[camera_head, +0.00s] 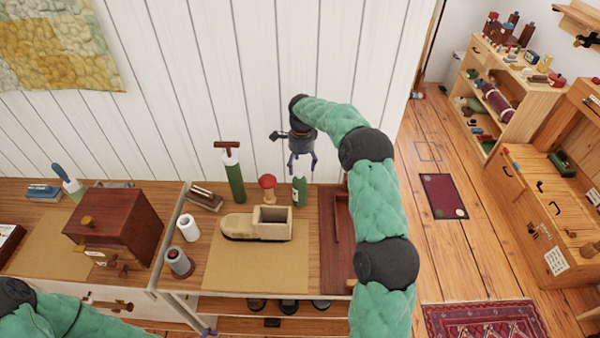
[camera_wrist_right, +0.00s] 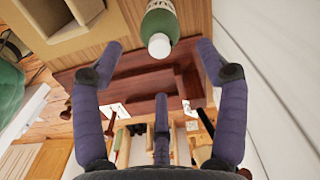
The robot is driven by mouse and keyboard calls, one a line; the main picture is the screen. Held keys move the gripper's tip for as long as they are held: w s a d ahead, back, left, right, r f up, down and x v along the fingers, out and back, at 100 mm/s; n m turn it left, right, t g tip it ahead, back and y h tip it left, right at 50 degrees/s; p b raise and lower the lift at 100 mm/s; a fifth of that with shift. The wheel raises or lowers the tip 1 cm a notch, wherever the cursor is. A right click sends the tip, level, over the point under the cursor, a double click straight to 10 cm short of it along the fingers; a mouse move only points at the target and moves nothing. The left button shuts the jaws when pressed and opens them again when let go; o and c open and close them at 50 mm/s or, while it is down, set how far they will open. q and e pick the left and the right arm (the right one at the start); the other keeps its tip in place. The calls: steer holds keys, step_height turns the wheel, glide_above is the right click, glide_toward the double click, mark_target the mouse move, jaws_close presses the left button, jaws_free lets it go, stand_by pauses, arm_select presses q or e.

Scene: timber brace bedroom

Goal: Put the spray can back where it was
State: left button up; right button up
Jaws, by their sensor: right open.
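The spray can (camera_head: 299,191) is a small green can with a label and a pale top. It stands upright at the back of the wooden bench, against the white wall. In the right wrist view its green body and white cap (camera_wrist_right: 159,45) show at the top, between the fingers. My right gripper (camera_head: 301,168) is open just above the can, fingers pointing down and apart from it as far as I can see. It holds nothing. Only a purple tip of my left gripper (camera_head: 209,332) shows at the bottom edge; the rest is cut off.
A wooden toy boat (camera_head: 257,224) lies on a tan board in front of the can. A red knob-topped item (camera_head: 267,186) and a green pump with red handle (camera_head: 233,174) stand left of it. A dark red tray (camera_head: 335,240) lies to the right.

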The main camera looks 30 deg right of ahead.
steer(key=shift+r, duration=1.85)
steer(key=shift+r, duration=0.1)
